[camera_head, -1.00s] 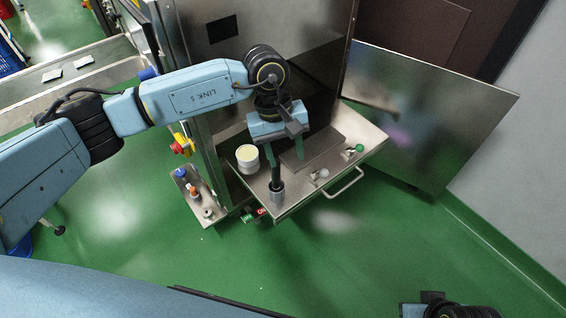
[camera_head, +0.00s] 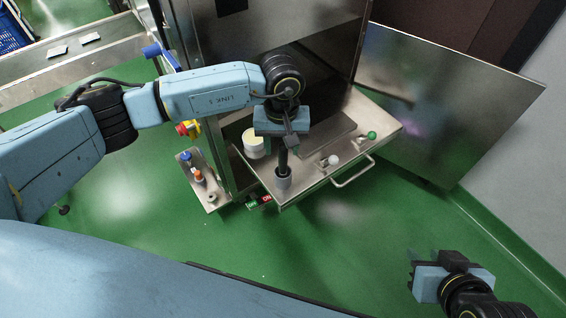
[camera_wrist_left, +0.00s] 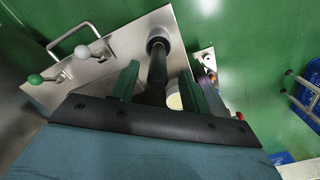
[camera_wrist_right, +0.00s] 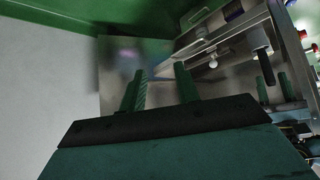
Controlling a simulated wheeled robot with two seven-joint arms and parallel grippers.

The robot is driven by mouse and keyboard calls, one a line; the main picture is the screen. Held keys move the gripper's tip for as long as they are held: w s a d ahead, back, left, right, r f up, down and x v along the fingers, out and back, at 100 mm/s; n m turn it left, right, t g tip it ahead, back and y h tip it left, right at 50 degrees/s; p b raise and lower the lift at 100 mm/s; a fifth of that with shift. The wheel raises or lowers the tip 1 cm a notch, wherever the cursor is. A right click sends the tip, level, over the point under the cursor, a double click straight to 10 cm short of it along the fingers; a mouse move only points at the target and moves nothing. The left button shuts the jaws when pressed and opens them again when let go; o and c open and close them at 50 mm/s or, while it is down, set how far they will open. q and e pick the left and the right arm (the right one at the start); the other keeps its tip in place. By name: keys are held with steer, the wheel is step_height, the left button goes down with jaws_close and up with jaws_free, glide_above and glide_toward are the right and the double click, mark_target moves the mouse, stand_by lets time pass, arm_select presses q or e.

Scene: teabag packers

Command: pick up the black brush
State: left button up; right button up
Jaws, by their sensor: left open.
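The black brush (camera_head: 283,160) stands upright, its lower end at a grey cylinder (camera_head: 283,184) near the front left corner of the metal shelf. My left gripper (camera_head: 283,143) is above it, pointing down. In the left wrist view, the black handle (camera_wrist_left: 157,72) runs between the two open fingers of my left gripper (camera_wrist_left: 160,76), with a visible gap on each side. My right gripper (camera_head: 428,260) is low at the right, far from the brush. The right wrist view shows its fingers (camera_wrist_right: 160,88) apart with nothing between them.
On the metal shelf (camera_head: 310,180) are a white round container (camera_head: 253,143), a dark flat plate (camera_head: 325,135) and knobs, one green (camera_head: 371,135) and one white (camera_head: 333,160). A handle (camera_head: 355,173) juts from its front. An open metal door (camera_head: 450,105) stands to the right.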

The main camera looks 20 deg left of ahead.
mark_target(283, 157)
arm_select(q)
step_height(283, 157, down, 4)
steer(key=shift+d+f+b, duration=0.1)
steer(key=shift+f+b, duration=0.15)
steer(key=shift+b, duration=0.65)
steer(key=shift+f, duration=0.1)
jaws_close()
arm_select(e)
steer(key=w+a+r+t+y, duration=0.1)
steer(key=w+a+r+t, duration=0.2)
steer(key=w+r+t, duration=0.2)
steer(key=shift+w+r+y, duration=0.2)
steer(key=shift+r+y, duration=0.2)
steer(key=shift+r, duration=0.2)
